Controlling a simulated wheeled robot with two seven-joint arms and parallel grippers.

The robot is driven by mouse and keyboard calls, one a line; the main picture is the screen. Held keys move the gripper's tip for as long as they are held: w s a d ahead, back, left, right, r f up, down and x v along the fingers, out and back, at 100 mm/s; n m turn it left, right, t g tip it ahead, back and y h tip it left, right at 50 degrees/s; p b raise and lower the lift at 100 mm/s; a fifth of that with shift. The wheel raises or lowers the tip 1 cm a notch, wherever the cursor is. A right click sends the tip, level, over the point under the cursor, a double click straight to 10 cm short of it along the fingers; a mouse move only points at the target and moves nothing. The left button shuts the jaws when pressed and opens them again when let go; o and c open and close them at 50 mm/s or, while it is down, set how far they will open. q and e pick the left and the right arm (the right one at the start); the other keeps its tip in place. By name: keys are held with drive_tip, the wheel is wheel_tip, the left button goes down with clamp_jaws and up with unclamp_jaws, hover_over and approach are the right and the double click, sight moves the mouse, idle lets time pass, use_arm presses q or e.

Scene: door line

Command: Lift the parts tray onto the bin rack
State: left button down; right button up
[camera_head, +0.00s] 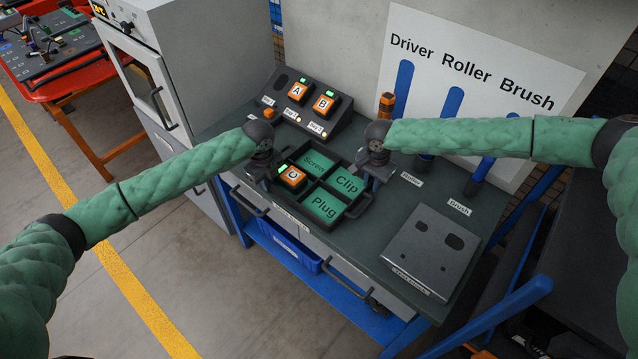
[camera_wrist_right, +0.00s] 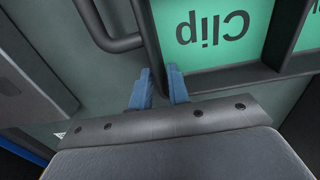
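The dark parts tray (camera_head: 325,208) lies on the workbench. Its green compartments read Screw, Clip and Plug; an orange-topped block with a green light (camera_head: 292,177) sits in the remaining one. My left gripper (camera_head: 262,176) is at the tray's left corner; its fingers are too small to read. My right gripper (camera_head: 372,184) is at the tray's right side, beside the Clip compartment (camera_wrist_right: 215,30). In the right wrist view its blue fingers (camera_wrist_right: 160,88) are apart, with the tray wall's line running between them and a tray handle (camera_wrist_right: 122,44) beyond. I cannot identify the bin rack.
A sloped dock (camera_head: 306,108) with blocks A and B stands behind the tray. A grey panel (camera_head: 432,250) lies at the bench's right. A Driver Roller Brush board (camera_head: 470,75) stands behind, with tools before it. A grey cabinet (camera_head: 165,75) adjoins the left; a blue bin (camera_head: 285,247) sits below.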

clamp_jaws()
use_arm(q)
drive_tip(key=shift+w+r, duration=0.1)
drive_tip(key=shift+r, duration=0.1)
use_arm(e)
drive_tip(key=shift+w+r, duration=0.1)
drive_tip(key=shift+r, duration=0.1)
